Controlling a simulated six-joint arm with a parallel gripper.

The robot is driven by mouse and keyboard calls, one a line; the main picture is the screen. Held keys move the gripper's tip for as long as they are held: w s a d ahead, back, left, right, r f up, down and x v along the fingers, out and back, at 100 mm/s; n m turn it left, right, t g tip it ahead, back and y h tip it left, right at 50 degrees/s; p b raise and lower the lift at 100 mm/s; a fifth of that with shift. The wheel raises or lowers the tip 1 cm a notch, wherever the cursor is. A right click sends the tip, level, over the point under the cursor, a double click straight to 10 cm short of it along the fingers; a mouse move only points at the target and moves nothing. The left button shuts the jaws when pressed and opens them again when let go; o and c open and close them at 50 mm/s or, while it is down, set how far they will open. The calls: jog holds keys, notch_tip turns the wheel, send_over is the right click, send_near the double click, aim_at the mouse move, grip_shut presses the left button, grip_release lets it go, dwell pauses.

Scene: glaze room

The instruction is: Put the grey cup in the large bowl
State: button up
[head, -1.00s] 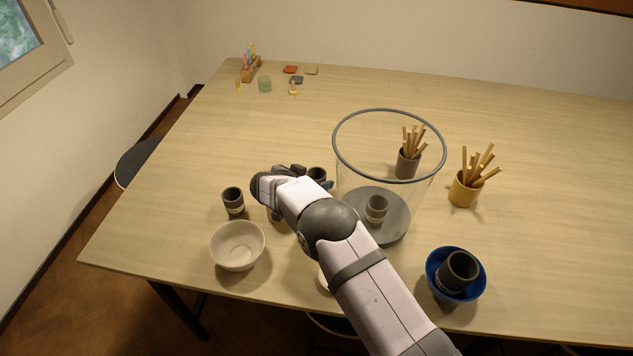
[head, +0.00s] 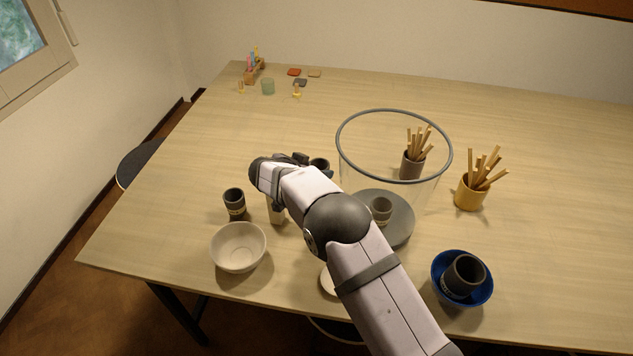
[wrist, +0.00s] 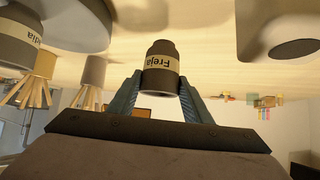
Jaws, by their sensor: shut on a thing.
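My gripper (head: 303,160) is shut on a dark grey cup (head: 320,165), left of the tall clear container. In the wrist view this cup (wrist: 161,68) sits between the two fingers and its pale label reads "Freja", upside down. Another dark cup with a pale band (head: 234,200) stands on the table at left. A grey cup (head: 381,208) shows through the clear wall over a grey disc. A cream bowl (head: 238,262) at front left looks empty. A blue bowl (head: 458,296) at front right holds a dark cup (head: 466,272). Which bowl is larger is hard to tell.
The tall clear container (head: 347,150) has a grey rim. A brown pot (head: 411,168) and a yellow pot (head: 469,194) hold wooden sticks. Small items lie at the back left; the back right is clear.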

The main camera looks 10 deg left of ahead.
jog(key=shift+r+b, duration=1.1)
jog(key=shift+r, duration=1.85)
